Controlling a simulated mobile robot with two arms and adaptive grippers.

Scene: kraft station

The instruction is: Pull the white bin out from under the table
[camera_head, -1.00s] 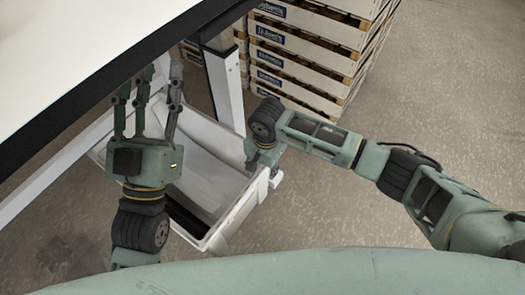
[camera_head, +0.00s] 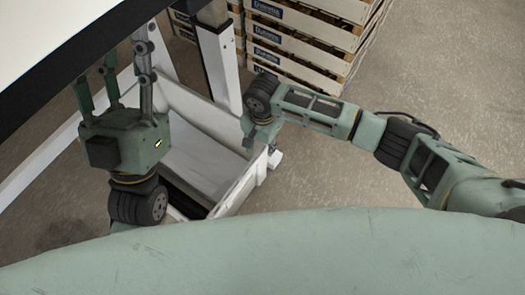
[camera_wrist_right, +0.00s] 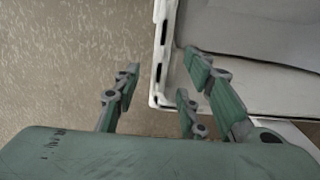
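The white bin (camera_head: 212,178) sits on the floor, partly under the table (camera_head: 75,42); its open top faces up and its far left part is hidden. My right gripper (camera_head: 257,138) hangs at the bin's right wall, its fingers mostly hidden in the head view. In the right wrist view it is open (camera_wrist_right: 160,82), one finger over the floor and two on the side of the bin (camera_wrist_right: 262,92), with the rim between them; contact is unclear. My left gripper (camera_head: 112,78) is open, fingers extended beside the table edge, over the bin's left side; no held object shows.
A table leg (camera_head: 218,65) stands just behind the bin. Stacked slatted crates (camera_head: 305,45) stand at the back. The concrete floor (camera_head: 440,110) to the right is clear.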

